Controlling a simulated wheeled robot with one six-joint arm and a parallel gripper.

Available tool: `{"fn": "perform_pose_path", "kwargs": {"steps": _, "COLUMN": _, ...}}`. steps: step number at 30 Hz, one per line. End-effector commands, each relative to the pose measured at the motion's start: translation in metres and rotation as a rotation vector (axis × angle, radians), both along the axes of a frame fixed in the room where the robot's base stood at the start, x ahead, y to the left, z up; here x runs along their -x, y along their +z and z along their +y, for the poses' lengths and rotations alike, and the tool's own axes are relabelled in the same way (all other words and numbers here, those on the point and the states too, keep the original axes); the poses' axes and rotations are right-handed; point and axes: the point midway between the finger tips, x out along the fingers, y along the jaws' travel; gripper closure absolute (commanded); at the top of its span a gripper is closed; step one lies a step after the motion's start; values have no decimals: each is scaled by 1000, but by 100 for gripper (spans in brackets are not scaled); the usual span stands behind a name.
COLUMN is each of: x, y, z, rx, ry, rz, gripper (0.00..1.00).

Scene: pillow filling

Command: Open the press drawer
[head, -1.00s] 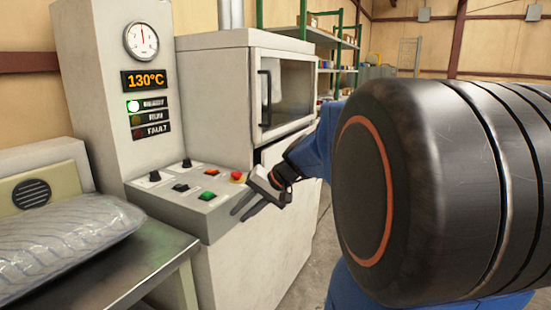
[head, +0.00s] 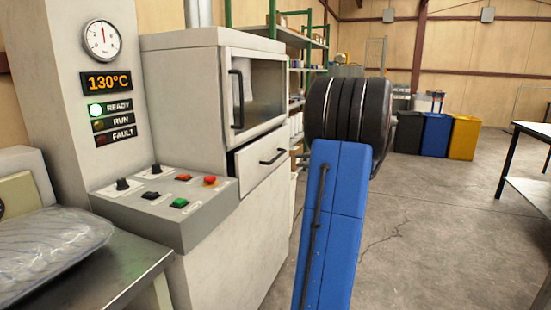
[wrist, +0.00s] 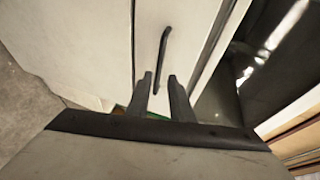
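The press drawer (head: 258,172) is a pale front with a dark bar handle (head: 273,156), below the press's windowed door (head: 252,95). A dark gap shows along the drawer's top edge at the left.
A control box (head: 170,205) with knobs and buttons juts out left of the drawer. The panel reads 130°C (head: 108,81) with the READY lamp lit. A metal table (head: 90,290) stands at front left. Bins (head: 436,133) stand far back right.

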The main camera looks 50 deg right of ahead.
Motion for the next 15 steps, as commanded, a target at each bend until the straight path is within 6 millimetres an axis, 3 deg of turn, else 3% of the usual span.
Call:
{"fn": "perform_pose_path", "kwargs": {"steps": 3, "x": 9, "y": 0, "z": -20, "rx": -4, "ry": -33, "rz": -22, "gripper": 80}}
{"fn": "perform_pose_path", "kwargs": {"steps": 7, "x": 4, "y": -1, "z": -24, "rx": -4, "ry": -38, "rz": -27, "gripper": 80}}
{"fn": "perform_pose_path", "kwargs": {"steps": 15, "x": -36, "y": -9, "z": -24, "rx": -4, "ry": -35, "rz": -25, "gripper": 80}}
